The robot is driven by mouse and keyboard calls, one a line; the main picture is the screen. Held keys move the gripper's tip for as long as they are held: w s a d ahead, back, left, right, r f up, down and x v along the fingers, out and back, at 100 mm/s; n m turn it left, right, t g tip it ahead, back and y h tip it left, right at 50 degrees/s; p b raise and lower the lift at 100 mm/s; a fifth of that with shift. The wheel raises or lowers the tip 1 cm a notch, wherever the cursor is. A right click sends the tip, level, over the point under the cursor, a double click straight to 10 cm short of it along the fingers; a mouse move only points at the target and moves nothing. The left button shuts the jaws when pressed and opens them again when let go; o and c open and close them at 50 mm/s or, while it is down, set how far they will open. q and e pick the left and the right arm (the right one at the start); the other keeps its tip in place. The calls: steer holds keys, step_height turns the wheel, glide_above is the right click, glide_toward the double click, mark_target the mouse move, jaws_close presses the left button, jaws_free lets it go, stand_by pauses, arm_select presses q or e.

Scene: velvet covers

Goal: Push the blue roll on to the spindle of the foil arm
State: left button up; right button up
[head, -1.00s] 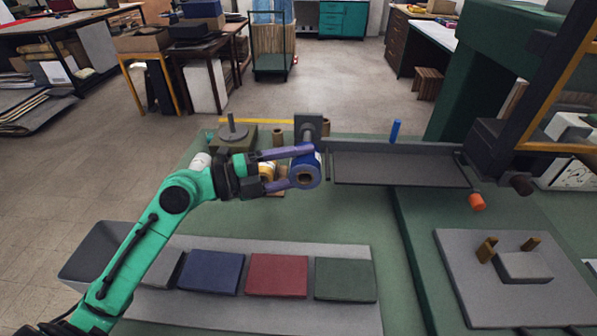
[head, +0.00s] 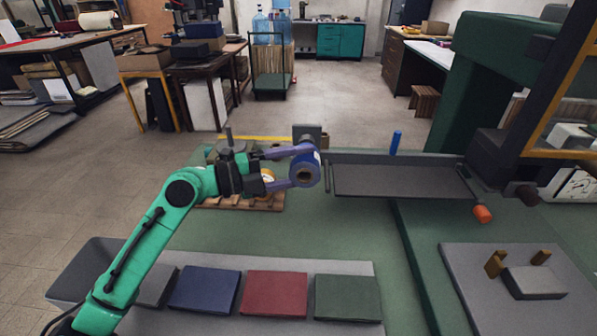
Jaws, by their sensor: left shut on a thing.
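My left gripper (head: 298,167) is shut on the blue roll (head: 305,162), one finger at its upper left and one at its lower left. The roll's round end with its brown core faces me. The foil arm shows as a grey plate (head: 314,131) just behind and above the roll, at the left end of a long dark tray. The roll hides the spindle, so I cannot tell how far the roll is on it. My right gripper is not in view.
A yellow roll (head: 267,175) sits on a slatted wooden rack (head: 240,203) behind the gripper. The dark tray (head: 400,181) is right of the roll. Blue, red and green covers (head: 275,294) lie on a grey mat in front. The green bench between is clear.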

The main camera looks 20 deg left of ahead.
arm_select(q)
steer(key=shift+w+a+f+b, duration=0.1)
steer(key=shift+w+a+b, duration=0.15)
steer(key=shift+w+b, duration=0.55)
steer(key=shift+w+a+f+b, duration=0.1)
steer(key=shift+w+a+b, duration=0.2)
steer(key=shift+w, duration=0.8)
steer(key=o, duration=1.5)
steer(key=shift+d, duration=0.1)
steer(key=shift+c, duration=0.2)
